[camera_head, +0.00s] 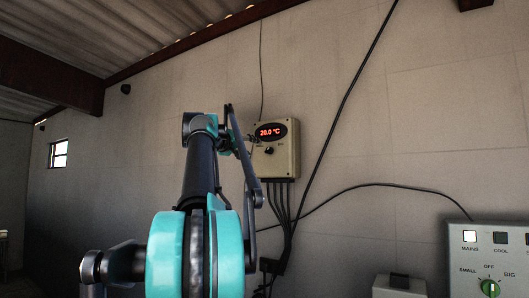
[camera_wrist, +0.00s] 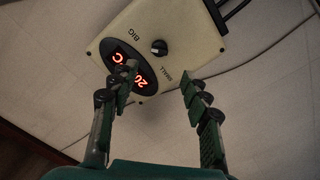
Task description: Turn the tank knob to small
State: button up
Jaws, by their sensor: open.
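A beige wall box (camera_head: 286,160) carries a red temperature display and a small black knob (camera_head: 268,150). In the wrist view, the box (camera_wrist: 190,20) has the black knob (camera_wrist: 159,47) between the labels BIG and SMALL; which way its pointer faces is too small to tell. My gripper (camera_wrist: 159,80) is open and empty in front of the box, its fingers apart and short of the knob in the picture. The left finger overlaps the display. In the head view, a green knob (camera_head: 490,288) on a grey panel is marked SMALL, OFF and BIG; its pointer looks upright, toward OFF.
The grey control panel (camera_head: 490,250) stands at the lower right, with its MAINS lamp lit white and a dark COOL lamp. A smaller grey box (camera_head: 385,291) is beside it. Black cables (camera_head: 335,120) run along the wall and below the beige box. My arm hides part of the wall.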

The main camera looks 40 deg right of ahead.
aim_at(267, 150)
jog(key=x, duration=1.1)
jog(key=shift+d, duration=0.25)
grip_shut()
